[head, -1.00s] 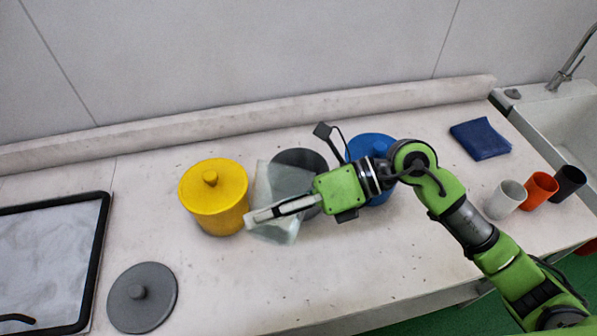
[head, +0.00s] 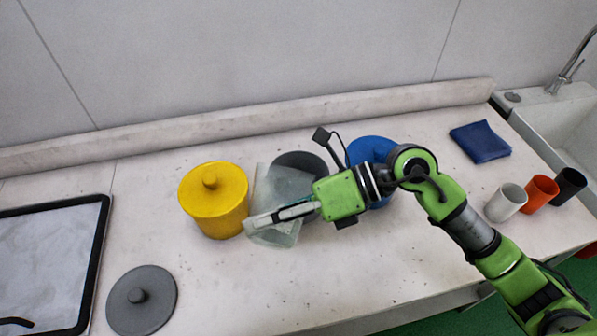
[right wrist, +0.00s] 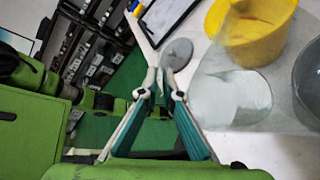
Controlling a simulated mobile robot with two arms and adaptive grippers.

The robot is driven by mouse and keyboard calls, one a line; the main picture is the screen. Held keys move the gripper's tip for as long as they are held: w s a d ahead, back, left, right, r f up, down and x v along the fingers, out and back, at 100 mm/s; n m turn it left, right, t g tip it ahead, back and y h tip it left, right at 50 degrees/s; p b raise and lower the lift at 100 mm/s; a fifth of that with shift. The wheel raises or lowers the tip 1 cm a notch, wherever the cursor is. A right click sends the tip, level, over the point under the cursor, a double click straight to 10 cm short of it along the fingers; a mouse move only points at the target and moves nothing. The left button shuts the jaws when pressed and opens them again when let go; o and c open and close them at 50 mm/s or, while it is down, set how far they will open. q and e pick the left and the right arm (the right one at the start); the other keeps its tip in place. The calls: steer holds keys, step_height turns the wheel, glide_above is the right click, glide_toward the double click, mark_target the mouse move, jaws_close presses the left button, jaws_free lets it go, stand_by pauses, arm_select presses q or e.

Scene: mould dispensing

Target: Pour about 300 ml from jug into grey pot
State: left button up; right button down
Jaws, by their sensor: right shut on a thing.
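The translucent jug (head: 284,185) is held tilted beside and partly over the open grey pot (head: 302,159), which it and my arm partly hide. My right gripper (head: 250,223) is shut on the jug, on its near side. The right wrist view shows the jug (right wrist: 215,80) to the right of the closed fingers (right wrist: 164,76), with a pale round area inside it. The grey pot (right wrist: 309,85) shows at that view's right edge. I cannot see a stream or the level in the pot. My left gripper is not in view.
A lidded yellow pot (head: 213,205) stands close left of the jug. A blue pot (head: 372,150) is behind my right wrist. A grey lid (head: 142,305) and black-rimmed tray (head: 98,262) lie left. Cups (head: 506,201), a blue cloth (head: 481,141) and sink are right. The front middle counter is clear.

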stand_by(0.9)
steer(key=shift+s+a+f+n+t+h+b, duration=0.2)
steer(key=shift+s+f+n+t+h+b, duration=0.15)
steer(key=shift+s+f+n+b, duration=0.25)
steer(key=s+f+n+t+b, duration=0.1)
steer(key=f+b, duration=0.3)
steer(key=s+a+f+n+t+h+b, duration=0.1)
steer(key=f+b, duration=0.2)
steer(key=f, duration=0.2)
steer(key=s+f+n+t+h+b, duration=0.1)
steer(key=s+f+t+b, duration=0.1)
steer(key=f+b, duration=0.2)
steer(key=shift+a+f+n+b, duration=0.3)
steer(key=shift+f+b, duration=0.05)
steer(key=shift+f, duration=0.15)
steer(key=shift+s+f+n+t, duration=0.1)
steer(key=shift+f+n+t, duration=0.3)
steer(key=shift+f, duration=0.5)
